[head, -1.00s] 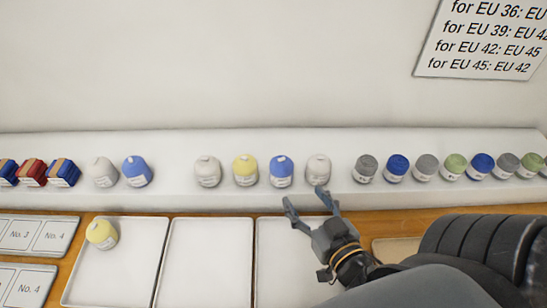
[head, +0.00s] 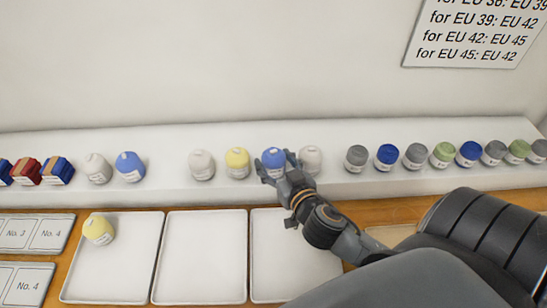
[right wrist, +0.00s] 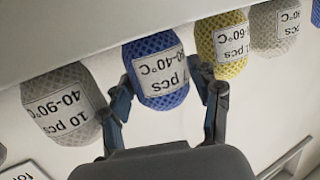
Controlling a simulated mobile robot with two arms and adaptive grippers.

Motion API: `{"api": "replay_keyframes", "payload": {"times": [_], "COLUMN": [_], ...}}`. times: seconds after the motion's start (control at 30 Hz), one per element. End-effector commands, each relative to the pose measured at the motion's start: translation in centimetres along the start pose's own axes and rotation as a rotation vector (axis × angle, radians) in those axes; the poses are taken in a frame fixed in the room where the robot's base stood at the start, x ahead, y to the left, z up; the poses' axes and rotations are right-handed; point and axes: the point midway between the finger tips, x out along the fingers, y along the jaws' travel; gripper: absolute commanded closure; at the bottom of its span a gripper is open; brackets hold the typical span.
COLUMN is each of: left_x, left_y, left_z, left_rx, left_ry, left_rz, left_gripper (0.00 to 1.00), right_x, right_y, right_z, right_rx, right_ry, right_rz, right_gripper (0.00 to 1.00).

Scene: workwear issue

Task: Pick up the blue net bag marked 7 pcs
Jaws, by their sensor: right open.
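The blue net bag marked 7 pcs (head: 273,157) stands on the white shelf, between a yellow bag and a light grey one. In the right wrist view the blue bag (right wrist: 158,62) shows upside down, and its label reads 7 pcs with a range ending in 40°C. My right gripper (head: 275,172) is open, with its fingers (right wrist: 166,88) on either side of the lower picture part of the bag. I cannot tell whether they touch it. My left gripper is not in view.
A light grey bag (head: 310,159) marked 10 pcs and a yellow bag (head: 237,162) stand close on either side. Another blue bag (head: 130,167) stands farther left. White trays (head: 206,257) lie in front, one holding a yellow bag (head: 99,229).

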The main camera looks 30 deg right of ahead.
Motion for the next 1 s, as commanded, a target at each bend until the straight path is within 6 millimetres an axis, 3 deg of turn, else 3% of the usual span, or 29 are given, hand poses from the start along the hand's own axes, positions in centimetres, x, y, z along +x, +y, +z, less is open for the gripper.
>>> {"api": "replay_keyframes", "payload": {"times": [0.33,0.53,0.83,1.0], "left_x": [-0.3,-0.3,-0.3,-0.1], "left_y": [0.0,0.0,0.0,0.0], "left_z": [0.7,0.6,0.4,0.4], "left_rx": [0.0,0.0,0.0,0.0], "left_ry": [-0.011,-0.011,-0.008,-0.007], "left_rz": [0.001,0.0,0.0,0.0], "left_gripper": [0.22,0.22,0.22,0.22], "right_x": [1.0,1.0,0.9,0.8], "right_y": [0.0,0.0,0.0,0.0], "right_z": [0.1,0.1,-0.1,-1.2], "right_rx": [0.0,0.0,0.0,0.001], "right_ry": [-0.001,-0.001,0.0,0.004], "right_rz": [-0.001,0.0,0.0,-0.001], "right_gripper": [0.38,0.76,0.78,0.78]}}
